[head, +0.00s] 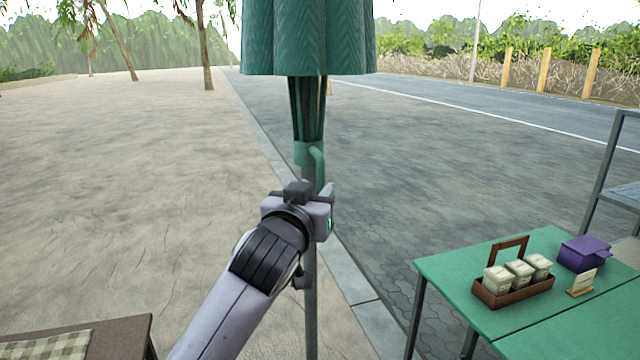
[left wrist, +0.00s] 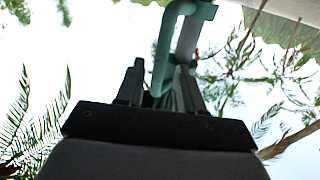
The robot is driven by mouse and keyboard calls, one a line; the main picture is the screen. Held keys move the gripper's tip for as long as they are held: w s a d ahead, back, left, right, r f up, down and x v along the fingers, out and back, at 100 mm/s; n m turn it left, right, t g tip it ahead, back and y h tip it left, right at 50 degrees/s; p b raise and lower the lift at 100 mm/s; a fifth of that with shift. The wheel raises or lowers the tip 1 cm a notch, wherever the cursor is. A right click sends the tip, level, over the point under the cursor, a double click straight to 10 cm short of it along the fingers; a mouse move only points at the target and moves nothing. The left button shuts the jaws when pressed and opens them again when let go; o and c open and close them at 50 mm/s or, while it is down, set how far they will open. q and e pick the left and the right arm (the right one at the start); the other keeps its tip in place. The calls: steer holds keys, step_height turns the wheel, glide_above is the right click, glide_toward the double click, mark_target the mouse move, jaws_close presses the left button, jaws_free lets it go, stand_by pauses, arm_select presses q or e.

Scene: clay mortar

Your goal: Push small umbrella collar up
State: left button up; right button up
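The closed umbrella has a green canopy (head: 308,38), ribs gathered below it, and a grey pole (head: 310,335). The small green collar (head: 303,153) sits on the pole under the ribs. A curved green handle (head: 320,168) comes off its right side and bends down. My left gripper (head: 326,192) is at the lower end of this handle, just below the collar. In the left wrist view, the handle (left wrist: 163,50) runs down between the two dark fingers (left wrist: 160,80), which stand apart with a gap beside it. Contact is unclear. My right gripper is out of view.
A green table (head: 450,268) at right holds a wooden caddy (head: 512,292) with white containers, a purple box (head: 584,253) and a small card (head: 581,283). A brown table (head: 115,335) with a checked cloth is at lower left. Paving around the pole is clear.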

mark_target(319, 186)
arm_select(q)
steer(key=shift+x, duration=1.85)
jaws_close()
